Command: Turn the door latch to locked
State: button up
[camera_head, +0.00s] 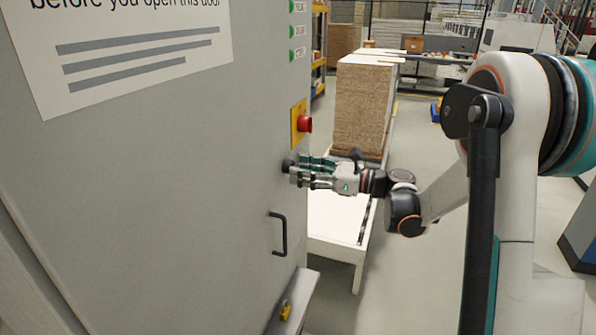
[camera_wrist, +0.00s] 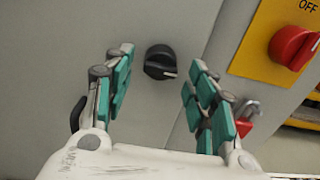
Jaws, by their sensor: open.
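The door latch is a round black knob (camera_wrist: 160,62) with a white mark on its lower right side, set on the grey cabinet door. In the head view the knob (camera_head: 288,165) shows at the door's right edge, at my fingertips. My gripper (camera_head: 298,173) is open and faces the door. In the wrist view the knob lies between the two teal-padded fingers, with a gap on each side, so neither finger touches it. The white mark points toward the lower right.
A red padlock (camera_wrist: 243,127) is beside the right finger. A black door handle (camera_head: 279,234) is below. A stack of boards (camera_head: 360,105) stands behind on a white table (camera_head: 335,218).

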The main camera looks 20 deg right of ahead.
jog(key=shift+x, duration=0.95)
jog(key=c, duration=1.1)
